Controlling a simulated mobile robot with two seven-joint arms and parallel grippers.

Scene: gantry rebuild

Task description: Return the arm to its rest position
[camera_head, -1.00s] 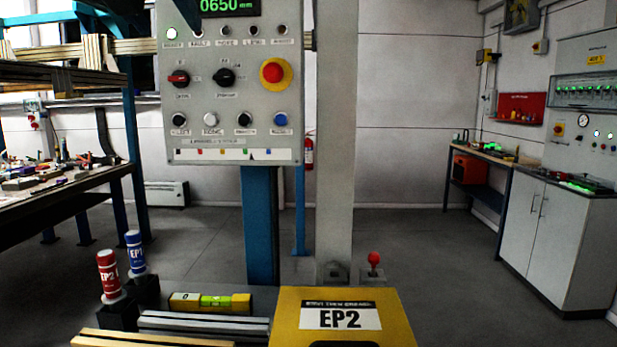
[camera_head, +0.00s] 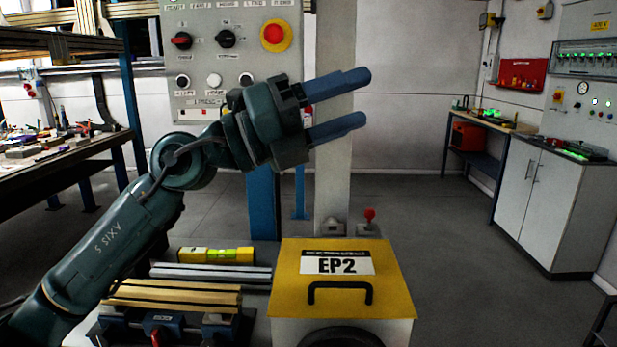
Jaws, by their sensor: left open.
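My left arm comes in from the lower left. Its gripper (camera_head: 342,106) is raised in front of the grey control panel (camera_head: 208,66), with its two blue fingers pointing right. The fingers are apart and nothing is between them. The gripper hides the lower right part of the panel. My right gripper is out of the picture.
A yellow-lidded box (camera_head: 385,285) marked EP2, with a black handle, stands below the gripper. A yellow level (camera_head: 216,256), metal bars (camera_head: 212,273) and brass-coloured bars (camera_head: 172,297) lie left of it. Open floor stretches behind, towards a grey cabinet (camera_head: 545,205) at right.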

